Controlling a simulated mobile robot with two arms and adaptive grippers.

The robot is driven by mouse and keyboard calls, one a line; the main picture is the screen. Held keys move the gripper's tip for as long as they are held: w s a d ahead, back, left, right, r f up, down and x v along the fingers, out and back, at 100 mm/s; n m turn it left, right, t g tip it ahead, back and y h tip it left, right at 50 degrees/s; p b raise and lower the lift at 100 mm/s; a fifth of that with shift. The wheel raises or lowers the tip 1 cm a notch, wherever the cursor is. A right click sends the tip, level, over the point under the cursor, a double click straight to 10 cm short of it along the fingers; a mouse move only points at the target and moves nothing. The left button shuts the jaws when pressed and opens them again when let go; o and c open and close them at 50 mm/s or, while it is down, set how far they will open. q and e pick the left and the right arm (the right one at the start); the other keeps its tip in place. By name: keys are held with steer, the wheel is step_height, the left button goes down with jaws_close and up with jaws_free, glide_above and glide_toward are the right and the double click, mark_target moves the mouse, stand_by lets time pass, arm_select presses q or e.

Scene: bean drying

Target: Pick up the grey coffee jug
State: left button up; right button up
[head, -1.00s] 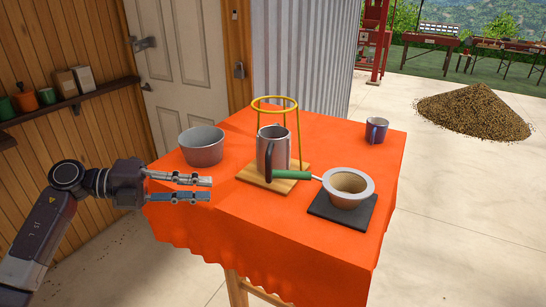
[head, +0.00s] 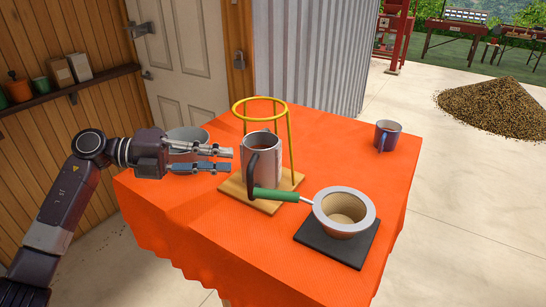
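The grey coffee jug (head: 265,172) stands upright on the wooden base (head: 236,188) of a stand, below and near its yellow ring (head: 236,109). The jug's dark handle faces the front, and its inside looks brownish. My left gripper (head: 230,159) comes in from the left with its fingers apart and empty. Its fingertips point at the jug's left side, a short gap away in the picture. I cannot tell whether they touch it. My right gripper is not in view.
A strainer (head: 362,204) with a green handle rests on a black mat (head: 320,246); its handle crosses in front of the jug. A grey bowl (head: 187,134) is partly hidden behind my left gripper. A blue mug (head: 387,136) stands at the back right of the orange-covered table (head: 205,235).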

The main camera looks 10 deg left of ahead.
mark_target(254, 157)
arm_select(q)
steer(key=p+x, duration=0.1)
steer(key=x, duration=0.1)
steer(key=p+x, duration=0.3)
steer(key=x, duration=0.2)
steer(key=shift+w+r, duration=0.15)
steer(key=shift+r, duration=0.2)
steer(key=shift+w+d+f, duration=0.15)
steer(key=shift+d, duration=0.15)
steer(key=shift+f, duration=0.1)
steer(key=c, duration=0.5)
jaws_close()
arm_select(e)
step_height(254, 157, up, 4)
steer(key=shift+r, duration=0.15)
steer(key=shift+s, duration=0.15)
